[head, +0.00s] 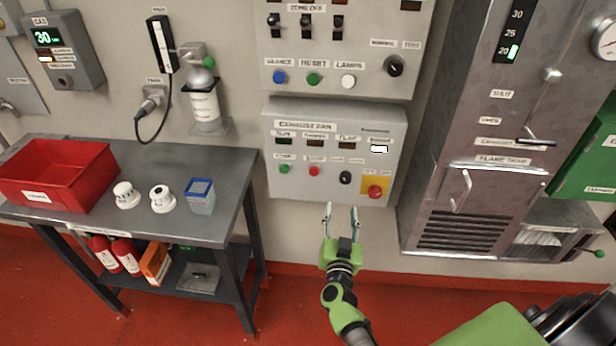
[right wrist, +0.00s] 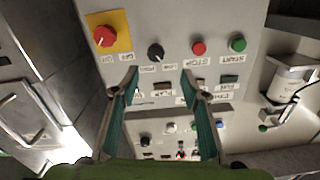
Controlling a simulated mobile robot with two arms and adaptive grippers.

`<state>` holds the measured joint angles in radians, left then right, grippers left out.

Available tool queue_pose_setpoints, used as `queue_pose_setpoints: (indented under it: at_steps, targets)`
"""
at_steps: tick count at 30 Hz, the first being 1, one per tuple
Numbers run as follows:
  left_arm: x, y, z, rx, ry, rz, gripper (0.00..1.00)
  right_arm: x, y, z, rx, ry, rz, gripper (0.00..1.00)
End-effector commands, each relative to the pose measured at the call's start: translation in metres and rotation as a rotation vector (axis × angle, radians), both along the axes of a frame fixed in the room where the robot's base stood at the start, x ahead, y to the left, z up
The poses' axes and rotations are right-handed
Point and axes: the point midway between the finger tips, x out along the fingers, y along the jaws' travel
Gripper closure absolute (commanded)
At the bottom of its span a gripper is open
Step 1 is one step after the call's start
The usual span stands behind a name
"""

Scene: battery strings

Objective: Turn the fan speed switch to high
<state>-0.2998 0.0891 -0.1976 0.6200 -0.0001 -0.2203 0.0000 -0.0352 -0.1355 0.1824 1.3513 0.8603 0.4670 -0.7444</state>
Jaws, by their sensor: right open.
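The exhaust fan panel (head: 285,200) is a grey box on the wall. Its black rotary knob (head: 346,177) sits between a red button and a yellow plate with a red knob. The black knob also shows in the right wrist view (right wrist: 155,52), where the panel labels appear upside down. I cannot tell clearly which way its pointer is set. My right gripper (head: 341,207) is open and empty, with its fingers pointing up just below the black knob in the head view. In the right wrist view the fingertips (right wrist: 160,72) flank the area by the knob, apart from it. My left gripper is not in view.
The red knob on its yellow plate (head: 375,191) is close on the right; the red button (head: 314,171) and green button (head: 284,169) are on the left. Another control panel (head: 335,90) is above. A metal cabinet (head: 440,150) stands at the right and a table (head: 225,162) at the left.

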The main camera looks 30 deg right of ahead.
Motion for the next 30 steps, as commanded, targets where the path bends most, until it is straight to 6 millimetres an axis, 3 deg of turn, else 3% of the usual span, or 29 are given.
queue_pose_setpoints:
  at_steps: [5,12,21,30]
  targets:
    - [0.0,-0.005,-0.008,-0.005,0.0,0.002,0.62,0.012,-0.012,0.003,-0.002,-0.012,-0.016,0.59]
    - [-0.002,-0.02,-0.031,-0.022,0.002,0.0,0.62,0.054,-0.037,0.001,0.0,-0.014,-0.013,0.59]
    - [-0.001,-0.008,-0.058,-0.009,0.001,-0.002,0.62,0.101,-0.066,0.001,0.001,-0.011,-0.013,0.59]
    - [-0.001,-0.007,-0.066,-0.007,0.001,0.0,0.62,0.117,-0.075,0.004,0.0,-0.008,-0.012,0.59]
